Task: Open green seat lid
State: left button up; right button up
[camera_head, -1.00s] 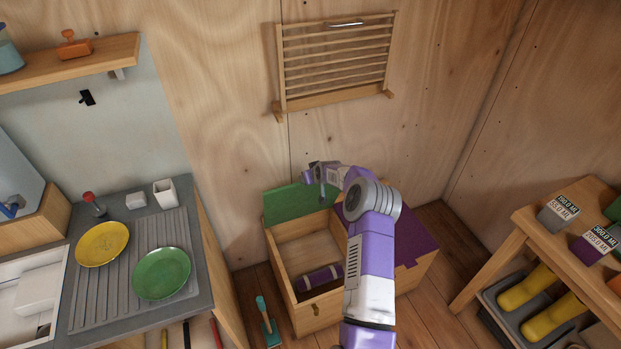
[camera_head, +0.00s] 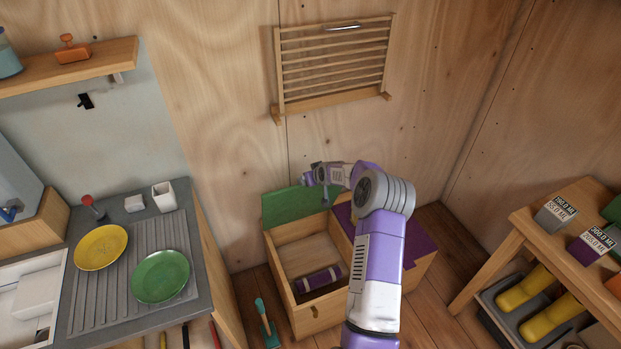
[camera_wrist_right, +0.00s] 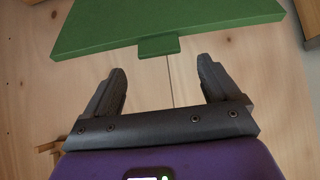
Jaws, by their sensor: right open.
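The green seat lid (camera_head: 292,206) stands raised at the back of the left half of the wooden bench box (camera_head: 318,318), leaning toward the wall. The compartment below it is open, with a purple and white rolled item (camera_head: 318,279) inside. My left gripper is not in view.
A purple lid (camera_head: 418,243) covers the bench's right half. A counter with yellow (camera_head: 101,247) and green (camera_head: 160,276) plates stands left. A slatted rack (camera_head: 333,62) hangs above. A shelf with boxes (camera_head: 593,246) stands right. A teal-handled brush (camera_head: 266,324) stands by the bench.

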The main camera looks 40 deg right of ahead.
jog(key=shift+v, duration=1.25)
jog(key=s+a+f+g+y, duration=0.1)
jog(key=a+f+y, duration=0.1)
jog(key=a+f, duration=0.5)
jog(key=s+a+f+n+y, duration=0.1)
jog(key=a+f, duration=0.2)
jog(key=a, duration=0.9)
jog(key=s+a+f+g+y, duration=0.15)
jog(key=a+f, duration=0.25)
jog(key=a, duration=0.5)
jog(key=s+a+f+g+y, duration=0.1)
jog(key=s+a+f+g, duration=0.1)
jog(key=s+a, duration=0.8)
jog(key=s+a+f+n+g+y, duration=0.1)
jog(key=s+a+f+g+y, duration=0.1)
jog(key=s+a, duration=0.8)
jog(key=s+f+g, duration=0.1)
jog(key=s, duration=0.1)
jog(key=shift+s+a, duration=0.35)
jog(key=shift+s, duration=0.05)
jog(key=shift+c, duration=0.3)
